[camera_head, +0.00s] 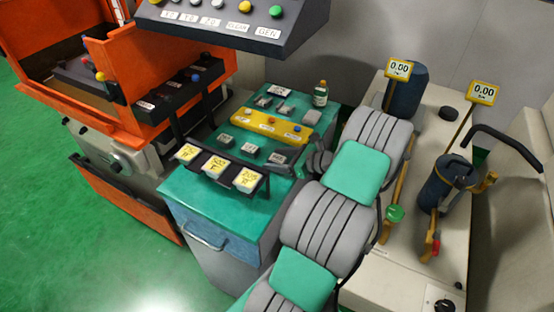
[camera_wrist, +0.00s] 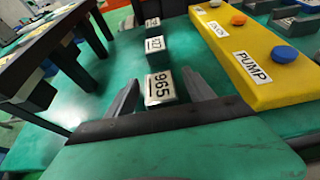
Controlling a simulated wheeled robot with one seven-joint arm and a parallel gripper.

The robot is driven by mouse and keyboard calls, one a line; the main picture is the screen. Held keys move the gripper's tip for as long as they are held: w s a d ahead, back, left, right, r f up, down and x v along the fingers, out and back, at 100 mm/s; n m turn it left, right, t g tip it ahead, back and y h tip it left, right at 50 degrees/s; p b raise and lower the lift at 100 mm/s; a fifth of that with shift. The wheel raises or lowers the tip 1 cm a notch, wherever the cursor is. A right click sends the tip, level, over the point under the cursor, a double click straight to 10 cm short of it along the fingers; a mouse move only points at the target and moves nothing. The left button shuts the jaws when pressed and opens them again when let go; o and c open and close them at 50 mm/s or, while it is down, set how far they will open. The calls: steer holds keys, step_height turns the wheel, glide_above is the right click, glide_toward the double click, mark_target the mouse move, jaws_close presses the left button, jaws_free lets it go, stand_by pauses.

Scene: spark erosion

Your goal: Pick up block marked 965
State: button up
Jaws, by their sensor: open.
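The block marked 965 (camera_wrist: 161,88) is a small dark block with a white label, on the teal bench top. In the wrist view it lies between the two fingers of my gripper (camera_wrist: 161,80), with one finger on each side. My gripper is open, and I cannot tell whether a finger touches the block. In the head view the block (camera_head: 277,158) is the right end of a short row, beside my gripper (camera_head: 312,162), whose fingers are partly hidden by my arm.
A block marked 127 (camera_wrist: 155,45) and another block (camera_wrist: 152,23) stand beyond it in line. A yellow strip (camera_wrist: 262,75) with coloured buttons runs along the right. A dark raised rack (camera_head: 215,172) with yellow labels stands at the bench's front. A bottle (camera_head: 320,94) stands at the back.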

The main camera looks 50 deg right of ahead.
steer(key=shift+c, duration=0.3)
jaws_close()
stand_by(0.3)
stand_by(0.3)
